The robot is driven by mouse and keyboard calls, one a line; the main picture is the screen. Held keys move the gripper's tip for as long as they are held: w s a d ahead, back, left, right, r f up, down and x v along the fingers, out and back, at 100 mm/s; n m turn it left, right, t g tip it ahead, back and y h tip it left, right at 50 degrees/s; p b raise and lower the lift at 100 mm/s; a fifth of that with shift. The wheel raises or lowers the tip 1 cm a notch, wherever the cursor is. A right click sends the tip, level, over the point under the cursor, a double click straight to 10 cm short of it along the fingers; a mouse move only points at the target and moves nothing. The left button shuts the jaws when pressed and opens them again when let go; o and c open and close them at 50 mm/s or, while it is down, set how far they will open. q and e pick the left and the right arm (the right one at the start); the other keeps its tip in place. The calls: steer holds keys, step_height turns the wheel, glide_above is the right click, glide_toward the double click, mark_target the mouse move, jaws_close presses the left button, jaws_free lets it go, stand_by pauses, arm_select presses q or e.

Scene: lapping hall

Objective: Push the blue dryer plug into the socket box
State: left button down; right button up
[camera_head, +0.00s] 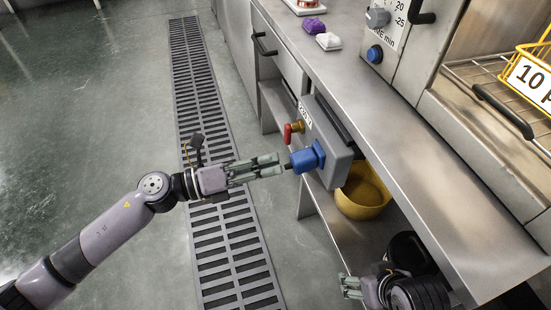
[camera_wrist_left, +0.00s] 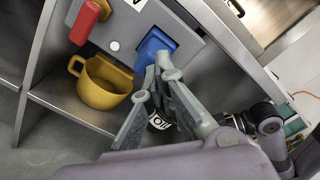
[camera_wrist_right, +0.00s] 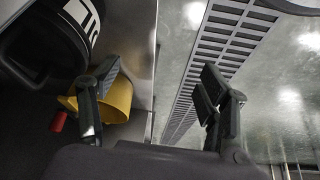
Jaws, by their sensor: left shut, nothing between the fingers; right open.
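The blue dryer plug (camera_head: 307,158) is at the front face of the grey socket box (camera_head: 338,165), under the edge of the steel counter; I cannot tell how deep it sits. It also shows in the left wrist view (camera_wrist_left: 152,45), partly hidden behind my fingers. My left gripper (camera_head: 277,165) is shut and empty, its fingertips pointing at the plug's outer end; I cannot tell whether they touch. In the left wrist view its tips overlap the plug's lower part. My right gripper (camera_head: 348,285) is low at the counter's front, with its fingers apart and empty in the right wrist view (camera_wrist_right: 155,95).
A red-handled valve (camera_head: 294,130) sits beside the plug on the box side. A yellow bucket (camera_head: 362,198) and a black container (camera_head: 408,250) are below the counter (camera_head: 400,150). A floor drain grate (camera_head: 235,250) runs past; open floor lies left.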

arm_select(q)
steer(key=shift+x, duration=0.9)
arm_select(e)
steer(key=shift+s+d+f+g, duration=0.1)
steer(key=shift+s+d+g, duration=0.2)
steer(key=shift+s, duration=0.35)
steer(key=shift+s+d+f+g, duration=0.1)
steer(key=shift+s+g, duration=0.3)
steer(key=shift+s, duration=0.25)
arm_select(q)
steer(key=shift+w+d+p, duration=0.1)
steer(key=shift+d+p, duration=0.35)
steer(key=shift+d, duration=0.05)
arm_select(e)
steer(key=shift+a+r, duration=0.1)
steer(key=shift+r, duration=0.25)
arm_select(q)
steer(key=shift+a+f, duration=0.15)
steer(key=shift+a, duration=0.2)
steer(key=shift+a+b, duration=0.35)
steer(key=shift+a, duration=0.05)
steer(key=shift+v, duration=0.85)
steer(key=v, duration=1.1)
steer(key=shift+s+a, duration=0.15)
steer(key=shift+s, duration=0.05)
arm_select(e)
steer(key=shift+w+f, duration=0.35)
steer(key=shift+w, duration=0.1)
steer(key=shift+a, duration=0.1)
